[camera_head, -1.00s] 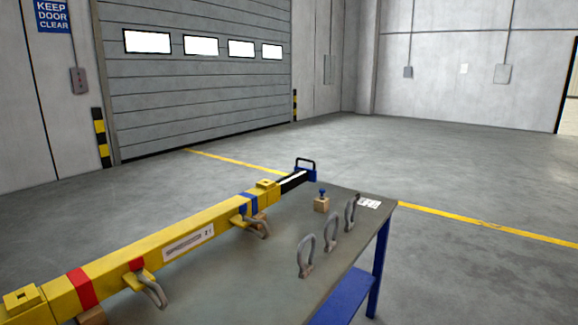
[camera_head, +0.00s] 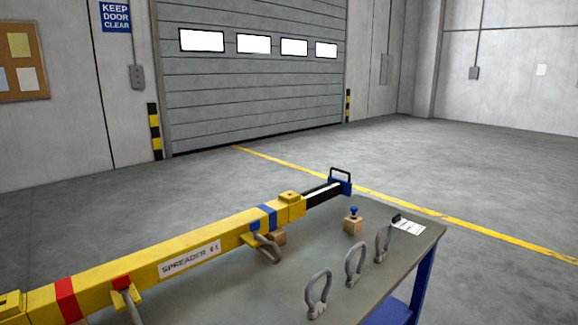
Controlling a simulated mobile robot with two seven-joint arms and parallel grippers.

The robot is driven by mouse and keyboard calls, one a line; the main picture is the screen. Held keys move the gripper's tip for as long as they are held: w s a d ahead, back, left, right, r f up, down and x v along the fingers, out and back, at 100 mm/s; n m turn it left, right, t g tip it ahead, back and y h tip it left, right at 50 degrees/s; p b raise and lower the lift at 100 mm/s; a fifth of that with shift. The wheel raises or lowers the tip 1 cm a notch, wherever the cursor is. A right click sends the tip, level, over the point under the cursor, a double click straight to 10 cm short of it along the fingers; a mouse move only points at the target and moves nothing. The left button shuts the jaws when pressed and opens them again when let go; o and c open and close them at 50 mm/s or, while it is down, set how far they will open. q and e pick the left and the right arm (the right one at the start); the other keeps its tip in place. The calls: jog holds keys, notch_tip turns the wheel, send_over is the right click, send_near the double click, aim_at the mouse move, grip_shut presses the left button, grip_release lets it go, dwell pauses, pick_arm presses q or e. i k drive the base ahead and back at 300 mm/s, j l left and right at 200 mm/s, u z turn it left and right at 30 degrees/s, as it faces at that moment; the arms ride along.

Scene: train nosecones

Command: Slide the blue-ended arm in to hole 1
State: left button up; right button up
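A yellow spreader beam (camera_head: 190,249) with red and blue bands lies across the table (camera_head: 290,277). A black arm (camera_head: 322,194) with a blue end (camera_head: 346,187) and a dark handle sticks out of the beam's far right end. White marking shows along the arm. I cannot read any hole number on it. A small blue-topped pin (camera_head: 354,213) stands in a wooden block (camera_head: 352,226) on the table, apart from the beam. Neither gripper is in view.
Several grey shackles (camera_head: 355,265) stand on the table's right part, and others hang under the beam. A white paper (camera_head: 409,227) lies near the table's right corner. The floor (camera_head: 480,185) beyond the table is clear up to the shutter door (camera_head: 250,95).

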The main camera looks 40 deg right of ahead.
aim_at(334, 187)
jog(key=l+u, duration=0.2)
jog(key=l, duration=0.5)
jog(key=l+u, duration=0.2)
jog(key=l, duration=0.55)
jog(key=k+l+u, duration=0.1)
jog(key=l+u, duration=0.15)
jog(key=l, duration=0.45)
